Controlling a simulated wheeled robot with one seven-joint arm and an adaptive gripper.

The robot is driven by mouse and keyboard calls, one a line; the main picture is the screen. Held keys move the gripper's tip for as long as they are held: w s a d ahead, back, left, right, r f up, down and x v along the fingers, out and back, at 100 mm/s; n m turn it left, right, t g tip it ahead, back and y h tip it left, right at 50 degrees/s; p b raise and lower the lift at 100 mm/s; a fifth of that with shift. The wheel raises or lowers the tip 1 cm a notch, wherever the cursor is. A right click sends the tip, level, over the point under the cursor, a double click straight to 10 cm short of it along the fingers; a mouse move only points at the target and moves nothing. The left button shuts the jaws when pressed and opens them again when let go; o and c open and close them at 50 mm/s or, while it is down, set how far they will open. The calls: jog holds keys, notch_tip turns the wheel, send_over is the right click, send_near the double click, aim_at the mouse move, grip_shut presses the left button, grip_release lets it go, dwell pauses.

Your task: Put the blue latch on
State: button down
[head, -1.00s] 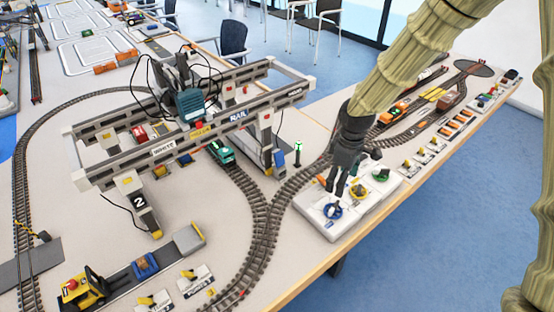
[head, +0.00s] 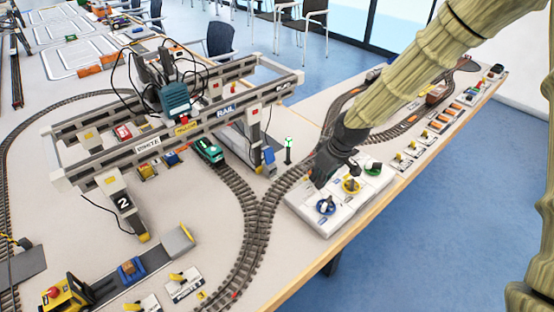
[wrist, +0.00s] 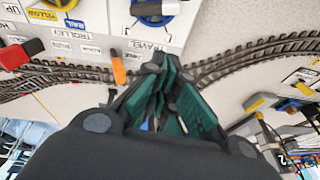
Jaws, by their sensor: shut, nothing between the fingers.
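The blue latch (head: 326,205) is a round blue dial with a pale handle on the white control panel (head: 318,222), at the end nearest the tracks. In the wrist view the blue dial (wrist: 152,20) is cut by the top edge, beside the label TRAVEL. My gripper (head: 320,182) is just behind and above the dial in the head view, tilted to the left. In the wrist view my gripper (wrist: 157,75) has its dark green fingers together and empty, apart from the dial. The handle's exact setting is too small to read.
A yellow dial (head: 352,186) and a green dial (head: 373,169) sit along the same panel. Curved track (head: 262,225) runs beside it. A signal post (head: 288,150) with a green light and the gantry crane (head: 170,135) stand to the left.

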aim_at(272, 150)
jog(key=w+a+f+m+t+y+b, duration=0.1)
jog(key=m, duration=0.1)
jog(key=w+a+f+m+t+y+b, duration=0.1)
jog(key=f+m+b, duration=0.1)
jog(key=shift+a, duration=0.4)
jog(key=w+m+t+y+b, duration=0.1)
jog(key=m, duration=0.1)
jog(key=a+m+t+y+b, duration=0.1)
jog(key=b, duration=0.1)
jog(key=shift+w+a+m, duration=0.15)
jog(key=shift+w+m, duration=0.2)
jog(key=shift+m, duration=0.05)
jog(key=shift+w+a+m+t+y+b, duration=0.1)
jog(key=shift+w+m+t+y+b, duration=0.15)
jog(key=shift+m+t+b, duration=0.25)
jog(key=shift+w+a+m+t+y+b, duration=0.15)
jog(key=shift+m+t+y+b, duration=0.15)
jog(key=shift+m, duration=0.3)
jog(key=shift+w+d+r+m+t+y+b, duration=0.2)
jog(key=shift+w+d+r+m+t+b, duration=0.2)
jog(key=shift+m+t+b, duration=0.55)
jog(key=shift+w+d+r+m+t+y+b, duration=0.2)
jog(key=shift+r+m+t+b, duration=0.35)
jog(key=shift+m, duration=0.85)
jog(key=shift+w+d+r+m+t+y+b, duration=0.25)
jog(key=shift+w+r+m+t+b, duration=0.25)
jog(key=shift+m+b, duration=0.5)
jog(key=shift+f, duration=0.2)
